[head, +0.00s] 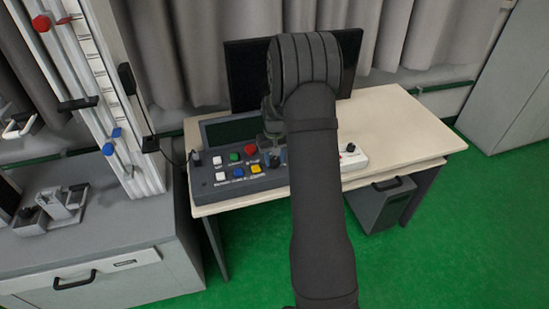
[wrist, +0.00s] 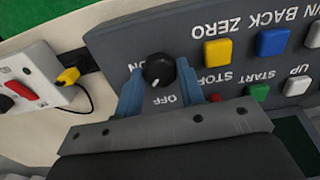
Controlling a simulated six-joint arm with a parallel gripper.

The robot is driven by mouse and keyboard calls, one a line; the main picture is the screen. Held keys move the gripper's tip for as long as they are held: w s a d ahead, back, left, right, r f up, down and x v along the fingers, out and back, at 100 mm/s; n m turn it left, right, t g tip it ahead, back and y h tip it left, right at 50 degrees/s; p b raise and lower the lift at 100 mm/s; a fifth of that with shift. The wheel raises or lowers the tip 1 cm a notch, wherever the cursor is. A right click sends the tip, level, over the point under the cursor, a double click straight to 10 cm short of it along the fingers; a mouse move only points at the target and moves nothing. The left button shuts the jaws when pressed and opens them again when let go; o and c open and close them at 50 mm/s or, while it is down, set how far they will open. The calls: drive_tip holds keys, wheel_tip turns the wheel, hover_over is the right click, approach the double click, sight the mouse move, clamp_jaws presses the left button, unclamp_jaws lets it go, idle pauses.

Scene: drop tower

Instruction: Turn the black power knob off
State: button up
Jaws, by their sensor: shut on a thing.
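The black power knob (wrist: 159,70) is on the grey control panel (wrist: 120,38), with a white pointer line on its face and the labels ON and OFF near it. In the wrist view, the blue fingers of my gripper (wrist: 160,80) stand on both sides of the knob and are shut on it. The white line points down and to the left in that view, towards the gripper side. In the head view, my arm covers part of the panel (head: 205,186), and the knob cannot be made out clearly.
Yellow (wrist: 217,52), blue (wrist: 272,42), green (wrist: 258,91) and white (wrist: 297,86) buttons sit beside the knob. A white box with red switches (wrist: 28,90) and a yellow plug (wrist: 68,77) lies to the left. A monitor (head: 245,75) stands behind on the desk (head: 400,120).

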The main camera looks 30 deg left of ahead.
sight(274, 160)
drive_tip(key=n, duration=0.4)
drive_tip(key=shift+n, duration=2.3)
drive_tip(key=o, duration=1)
wheel_tip(274, 160, up, 18)
drive_tip(key=shift+f, duration=0.25)
wheel_tip(274, 160, down, 18)
drive_tip(key=shift+r, duration=0.25)
